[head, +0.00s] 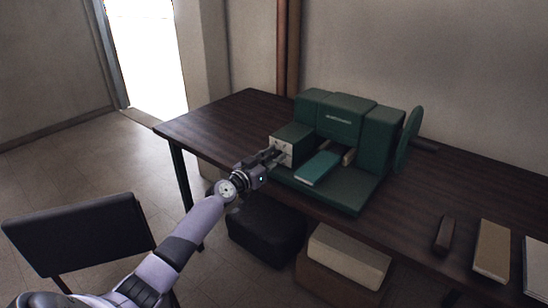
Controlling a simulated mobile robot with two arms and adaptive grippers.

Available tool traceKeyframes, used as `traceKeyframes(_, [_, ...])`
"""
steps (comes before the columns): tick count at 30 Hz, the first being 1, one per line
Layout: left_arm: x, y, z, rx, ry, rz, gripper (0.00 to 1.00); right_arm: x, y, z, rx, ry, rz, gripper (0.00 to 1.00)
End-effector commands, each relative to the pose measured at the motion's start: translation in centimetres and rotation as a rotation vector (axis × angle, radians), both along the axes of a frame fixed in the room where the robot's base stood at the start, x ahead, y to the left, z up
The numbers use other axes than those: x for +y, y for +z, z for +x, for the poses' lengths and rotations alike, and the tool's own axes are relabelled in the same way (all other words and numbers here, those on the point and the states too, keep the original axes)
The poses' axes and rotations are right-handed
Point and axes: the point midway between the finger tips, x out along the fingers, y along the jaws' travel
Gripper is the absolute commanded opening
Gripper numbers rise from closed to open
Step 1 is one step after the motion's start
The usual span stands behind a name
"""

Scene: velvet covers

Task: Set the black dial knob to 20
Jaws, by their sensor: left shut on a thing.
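A green machine (341,122) stands on the dark wooden table. A pale control panel (287,150) with small dark marks is on the front of its left-hand box. My left gripper (275,155) reaches up to this panel from the lower left, its fingertips at the panel face. It is shut on the black dial knob, which is mostly hidden behind the fingers. The dial's numbers and the knob's pointer are too small to read. My right gripper is out of view.
A teal book-like block (318,168) lies on the machine's bed, right of the gripper. A handwheel (408,138) is at the machine's right. Dark and tan blocks (492,250) lie at the table's right. A black chair (78,235) stands at left; boxes (347,257) are below.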

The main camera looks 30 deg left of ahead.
Motion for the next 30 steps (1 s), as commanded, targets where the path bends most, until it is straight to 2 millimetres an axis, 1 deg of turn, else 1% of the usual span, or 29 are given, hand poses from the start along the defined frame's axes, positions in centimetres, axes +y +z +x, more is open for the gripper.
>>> traceKeyframes(5, [0.0,0.0,0.0,0.001,0.001,-0.016,0.00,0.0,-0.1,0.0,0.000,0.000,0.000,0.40])
traceKeyframes(11, [0.0,-0.1,0.0,0.006,0.001,-0.094,0.00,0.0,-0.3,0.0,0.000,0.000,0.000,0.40])
traceKeyframes(17, [0.1,-0.1,0.0,0.018,0.001,-0.242,0.00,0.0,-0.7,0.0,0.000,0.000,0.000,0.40])
traceKeyframes(30, [0.1,0.0,0.0,0.050,0.001,-0.656,0.00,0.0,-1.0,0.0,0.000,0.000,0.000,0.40])
